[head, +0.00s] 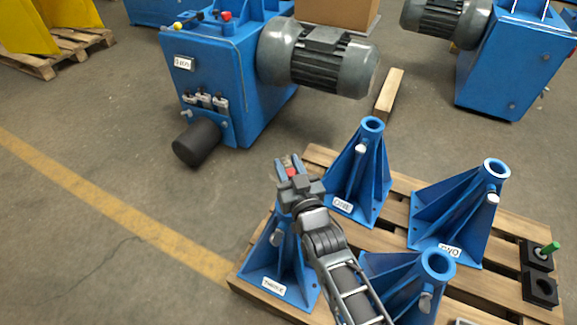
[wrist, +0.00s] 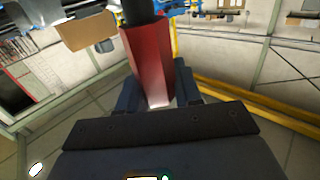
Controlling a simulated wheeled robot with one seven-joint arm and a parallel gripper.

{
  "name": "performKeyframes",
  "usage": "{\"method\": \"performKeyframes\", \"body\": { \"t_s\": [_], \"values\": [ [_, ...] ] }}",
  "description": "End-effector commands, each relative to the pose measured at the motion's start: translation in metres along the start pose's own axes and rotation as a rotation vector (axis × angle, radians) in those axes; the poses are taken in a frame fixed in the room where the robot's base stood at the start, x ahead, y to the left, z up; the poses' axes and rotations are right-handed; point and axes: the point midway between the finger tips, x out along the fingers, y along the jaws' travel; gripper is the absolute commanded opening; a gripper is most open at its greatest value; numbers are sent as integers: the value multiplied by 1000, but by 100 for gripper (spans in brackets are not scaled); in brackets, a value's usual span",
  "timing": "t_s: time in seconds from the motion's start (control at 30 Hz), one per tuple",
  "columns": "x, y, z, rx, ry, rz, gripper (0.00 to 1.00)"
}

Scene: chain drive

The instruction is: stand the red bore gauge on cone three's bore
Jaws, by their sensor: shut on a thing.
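My gripper (head: 289,164) is shut on the red bore gauge (head: 292,173), which shows only as a small red patch between the fingers. In the wrist view the red gauge (wrist: 148,62) is a long faceted body with a dark end, between the dark fingers (wrist: 158,92). Cone three (head: 262,268) is a blue ribbed stand labelled THREE at the pallet's left corner. My gripper and wrist are in front of its top, so its bore is hidden. I cannot tell whether the gauge touches the cone.
Cone one (head: 358,180), cone two (head: 448,225) and another blue cone (head: 402,285) stand on the wooden pallet (head: 318,156). A blue machine with a grey motor (head: 318,60) stands behind. Floor at left is clear.

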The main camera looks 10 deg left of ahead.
Motion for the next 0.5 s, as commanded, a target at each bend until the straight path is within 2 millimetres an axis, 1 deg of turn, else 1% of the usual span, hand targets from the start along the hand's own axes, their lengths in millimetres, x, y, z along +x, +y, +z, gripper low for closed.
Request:
{"method": "performKeyframes", "body": {
  "t_s": [0.23,0.27,0.5],
  "values": [
    [1,0,0,0,6,0,0],
    [0,0,4,0,0,0,35],
    [0,0,4,0,0,0,58]
  ]
}}
